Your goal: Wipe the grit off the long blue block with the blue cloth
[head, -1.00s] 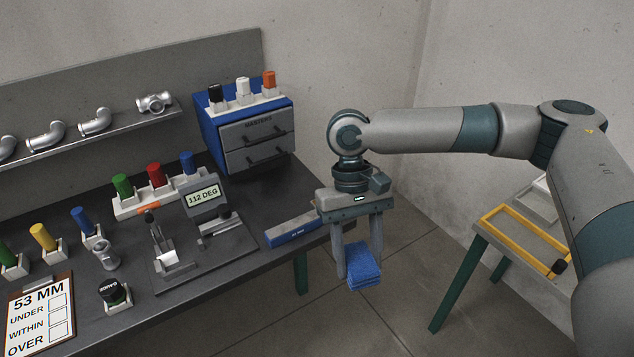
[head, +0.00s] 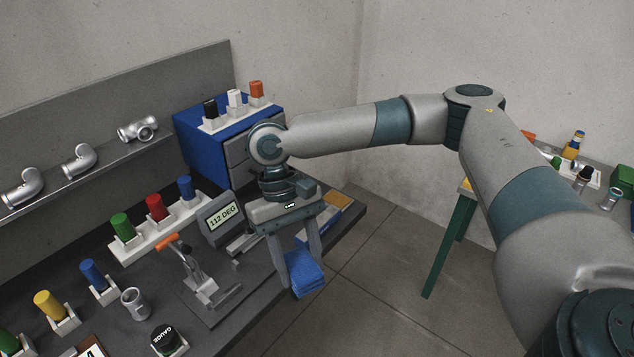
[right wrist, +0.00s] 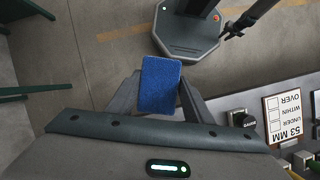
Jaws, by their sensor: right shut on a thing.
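My right gripper (head: 301,258) is shut on the folded blue cloth (head: 304,275), which hangs below its fingertips. The cloth also shows between the fingers in the right wrist view (right wrist: 160,85). The long blue block (head: 322,216) lies near the bench's far right end, behind the gripper and partly hidden by it. A tan patch, which looks like grit, covers its visible top. The cloth looks apart from the block, near the bench's front edge. A small dark claw-like shape in the right wrist view may be my left gripper (right wrist: 232,32); its jaws are unclear.
The grey bench (head: 130,270) holds a 112 DEG display (head: 222,218), a fixture with an orange-tipped lever (head: 195,272) and several coloured plugs. A blue drawer cabinet (head: 215,135) stands behind. Open floor (head: 385,260) lies right of the bench.

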